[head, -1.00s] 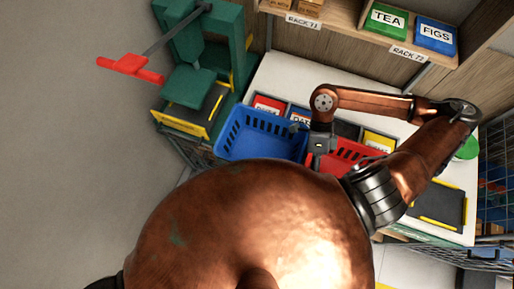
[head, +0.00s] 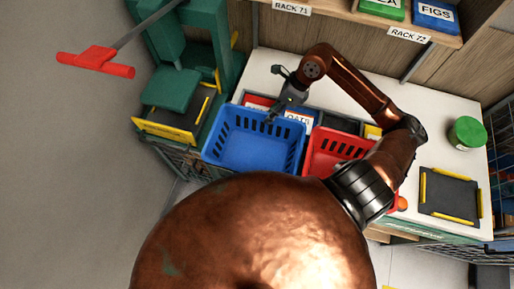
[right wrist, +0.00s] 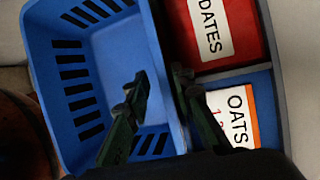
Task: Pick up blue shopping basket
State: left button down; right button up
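The blue shopping basket (head: 252,158) stands empty on the white counter, left of a red basket (head: 335,146). My right gripper (head: 273,114) is at its far rim in the head view. In the right wrist view the blue basket (right wrist: 95,70) fills the left half. The right gripper's fingers (right wrist: 160,80) are apart there, one over the basket's inside and one on the outer side of its wall, with the rim between them. I cannot tell whether they touch it. My left gripper is not in view.
Boxes labelled DATES (right wrist: 208,30) and OATS (right wrist: 240,112) lie close beside the basket wall. A green-lidded jar (head: 467,133) and a dark tray (head: 448,196) are on the counter's right.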

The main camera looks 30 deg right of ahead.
aim_at(263, 124)
jog(key=x, duration=0.6)
jog(key=shift+a+f, duration=0.15)
jog(key=shift+f, duration=0.1)
grip_shut()
dwell(0.4)
